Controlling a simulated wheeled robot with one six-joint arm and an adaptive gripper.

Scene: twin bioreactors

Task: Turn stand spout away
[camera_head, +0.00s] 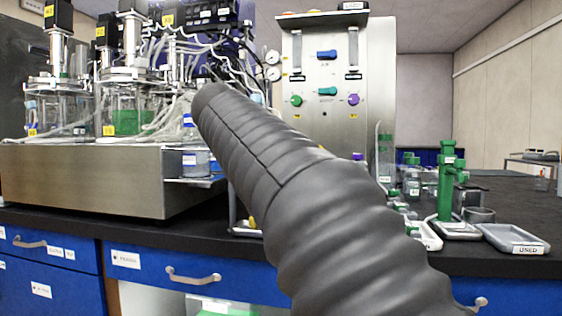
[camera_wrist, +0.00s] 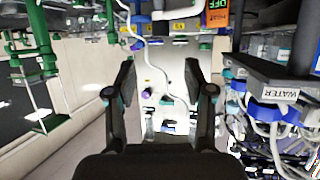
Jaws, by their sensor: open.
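A green upright stand (camera_head: 447,185) with short side arms is on the bench at the right of the head view. A green frame-like piece (camera_wrist: 42,60) shows at the left of the wrist view. I cannot clearly make out which part is the stand's spout. My gripper (camera_wrist: 160,66) is open in the wrist view, its two dark fingers apart with nothing held between them. Beyond the fingers are a pale panel and a thin white tube (camera_wrist: 152,62). In the head view my dark ribbed arm crosses the middle, and the gripper is hidden behind it.
Glass bioreactor vessels (camera_head: 125,115) with many tubes stand on a steel base (camera_head: 85,180) at left. A steel panel (camera_head: 325,90) with coloured knobs stands behind my arm. A tray labelled USED (camera_head: 512,238) lies at right. A WATER label (camera_wrist: 283,93) and loose tubes crowd the wrist view's right.

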